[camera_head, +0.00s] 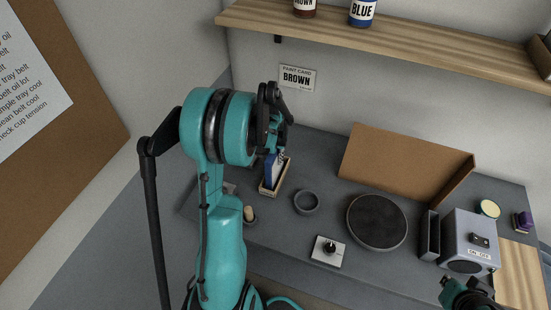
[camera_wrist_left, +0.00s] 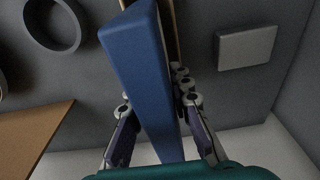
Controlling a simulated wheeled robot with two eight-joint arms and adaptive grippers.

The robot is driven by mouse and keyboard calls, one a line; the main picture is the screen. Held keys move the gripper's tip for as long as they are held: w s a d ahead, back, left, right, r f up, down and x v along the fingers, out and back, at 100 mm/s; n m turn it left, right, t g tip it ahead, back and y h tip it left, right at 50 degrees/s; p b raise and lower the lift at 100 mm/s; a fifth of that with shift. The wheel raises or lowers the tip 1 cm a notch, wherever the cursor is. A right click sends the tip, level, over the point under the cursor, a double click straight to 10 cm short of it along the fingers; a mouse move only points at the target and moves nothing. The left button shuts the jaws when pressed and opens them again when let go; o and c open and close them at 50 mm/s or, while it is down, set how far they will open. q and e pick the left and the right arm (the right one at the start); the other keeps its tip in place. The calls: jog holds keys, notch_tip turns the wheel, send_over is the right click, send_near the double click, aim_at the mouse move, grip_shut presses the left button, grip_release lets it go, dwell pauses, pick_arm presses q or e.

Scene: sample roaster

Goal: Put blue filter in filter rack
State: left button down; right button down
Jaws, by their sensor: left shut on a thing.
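The blue filter (camera_head: 271,166) is a flat blue block between the fingers of my left gripper (camera_head: 274,150). It fills the middle of the left wrist view (camera_wrist_left: 143,75), with a finger on each side. The filter rack (camera_head: 283,180) is a small light wooden holder on the grey counter, directly below the gripper in the head view. The filter's lower end overlaps the rack; I cannot tell whether it is seated in it or just above. A wooden strip shows beside the filter in the wrist view. My right gripper (camera_head: 468,296) is partly in view at the bottom right.
A dark ring-shaped bowl (camera_head: 306,202), a round black plate (camera_head: 377,222) and a white knob panel (camera_head: 328,251) lie right of the rack. A brown panel (camera_head: 400,165) stands behind them. A grey machine (camera_head: 468,240) stands at right. A wooden shelf (camera_head: 400,42) hangs above.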

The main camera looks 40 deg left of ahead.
pick_arm(q)
jog(key=shift+f, duration=0.15)
jog(key=c, duration=1.4)
grip_release()
jog(key=shift+o, duration=0.2)
